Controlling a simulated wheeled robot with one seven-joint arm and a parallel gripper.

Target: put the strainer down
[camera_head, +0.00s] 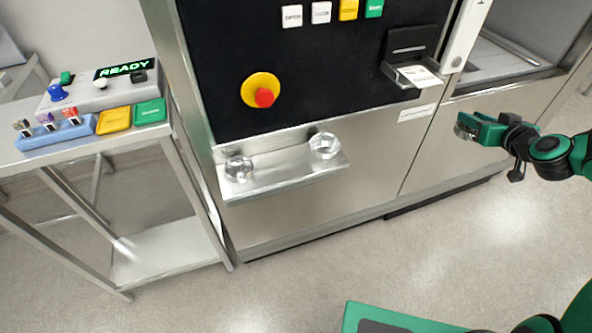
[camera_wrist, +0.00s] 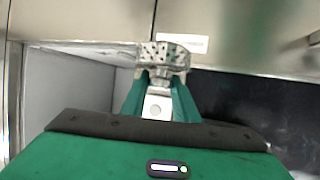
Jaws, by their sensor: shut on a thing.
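The strainer (camera_wrist: 165,55) is a small metal piece with a perforated face. It is pinched between the fingertips of my gripper (camera_head: 468,124), which is green and shut on it. In the head view the strainer (camera_head: 464,128) shows only as a small shiny end at the gripper's tip, in front of the steel machine panel at the right. My gripper (camera_wrist: 163,80) holds it in the air, apart from any shelf in the head view.
A steel shelf (camera_head: 262,188) on the machine holds two clear round items. A side table (camera_head: 85,133) at left carries colored trays and a READY box. An open chamber (camera_head: 500,55) is upper right. A red button (camera_head: 264,97) sits on the black panel.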

